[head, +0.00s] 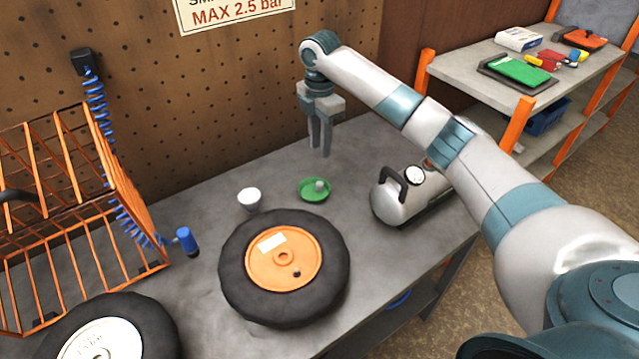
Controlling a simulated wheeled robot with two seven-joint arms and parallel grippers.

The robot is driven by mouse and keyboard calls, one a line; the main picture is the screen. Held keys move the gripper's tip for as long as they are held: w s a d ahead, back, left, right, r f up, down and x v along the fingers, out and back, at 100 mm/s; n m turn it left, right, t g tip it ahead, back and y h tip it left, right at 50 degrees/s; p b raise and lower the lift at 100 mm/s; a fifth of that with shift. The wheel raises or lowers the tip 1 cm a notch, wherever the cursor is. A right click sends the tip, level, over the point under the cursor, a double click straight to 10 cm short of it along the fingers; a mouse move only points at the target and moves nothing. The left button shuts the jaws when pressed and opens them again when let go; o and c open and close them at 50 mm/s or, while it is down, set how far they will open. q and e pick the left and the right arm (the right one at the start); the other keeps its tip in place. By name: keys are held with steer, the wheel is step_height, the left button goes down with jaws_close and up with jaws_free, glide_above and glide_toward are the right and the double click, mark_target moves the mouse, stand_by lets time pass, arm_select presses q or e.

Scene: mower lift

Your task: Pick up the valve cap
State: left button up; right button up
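A small grey piece that looks like the valve cap (319,185) sits in a shallow green dish (306,195) on the grey workbench. It is too small to make out in detail. My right gripper (320,152) points down above and behind the dish, near the pegboard wall. Its two fingers look a little apart, with nothing seen between them, and their tips are clear of the dish. My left gripper is not in view.
A tyre with an orange hub (261,273) lies in front of the dish. A white cup (249,198) stands left of it and a grey air tank (400,203) right. An orange rack (150,270), a blue coiled hose (97,110) and another tyre (150,325) are at left.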

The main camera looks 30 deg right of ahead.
steer(key=p, duration=0.2)
glide_above(320, 183)
step_height(320, 183, down, 7)
steer(key=shift+r, duration=0.1)
steer(key=shift+f, duration=0.55)
steer(key=shift+f+p, duration=0.45)
steer(key=shift+p, duration=0.05)
step_height(320, 183, down, 3)
steer(key=shift+a+f+p, duration=0.1)
steer(key=shift+p, duration=0.6)
steer(key=shift+f, duration=0.55)
jaws_close()
